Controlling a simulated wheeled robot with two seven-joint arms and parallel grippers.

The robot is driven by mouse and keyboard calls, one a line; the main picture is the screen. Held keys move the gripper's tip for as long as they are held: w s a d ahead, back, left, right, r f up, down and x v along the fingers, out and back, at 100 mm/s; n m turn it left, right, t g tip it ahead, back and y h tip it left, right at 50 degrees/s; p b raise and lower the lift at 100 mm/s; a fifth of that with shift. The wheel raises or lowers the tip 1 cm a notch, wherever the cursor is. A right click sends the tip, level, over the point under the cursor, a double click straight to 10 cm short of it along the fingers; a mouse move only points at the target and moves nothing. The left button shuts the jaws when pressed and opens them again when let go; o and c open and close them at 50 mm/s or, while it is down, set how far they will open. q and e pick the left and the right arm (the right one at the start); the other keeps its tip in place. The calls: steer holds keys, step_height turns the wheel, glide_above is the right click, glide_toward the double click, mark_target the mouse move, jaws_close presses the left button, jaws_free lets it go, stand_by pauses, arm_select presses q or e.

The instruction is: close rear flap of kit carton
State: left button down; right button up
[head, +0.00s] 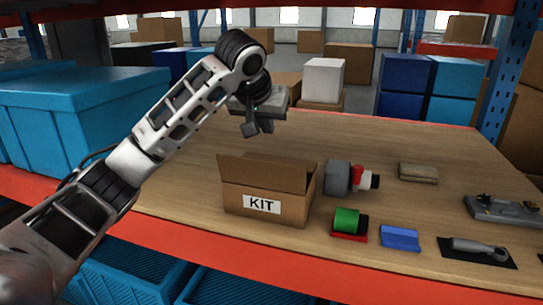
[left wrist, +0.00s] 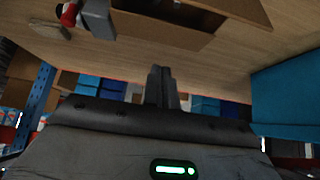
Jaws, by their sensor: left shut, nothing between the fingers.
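The brown kit carton (head: 290,212) stands on the wooden table with a white KIT label on its front. The front shows no raised flap. In the left wrist view the carton (left wrist: 235,8) is at the top edge, partly cut off, with a dark opening. My left gripper (head: 258,129) is above and behind the carton, apart from it. Its fingers (left wrist: 161,88) are together with nothing between them. My right gripper is in neither view.
A blue bin (head: 70,120) stands at left. The table behind the carton is clear.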

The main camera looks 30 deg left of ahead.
arm_select(q)
steer(key=w+f+p, duration=0.1)
steer(key=w+f, duration=0.2)
steer(key=f, duration=0.6)
steer(key=shift+w+a+f, duration=0.2)
steer(key=shift+w+a, duration=0.2)
steer(key=shift+a, duration=0.05)
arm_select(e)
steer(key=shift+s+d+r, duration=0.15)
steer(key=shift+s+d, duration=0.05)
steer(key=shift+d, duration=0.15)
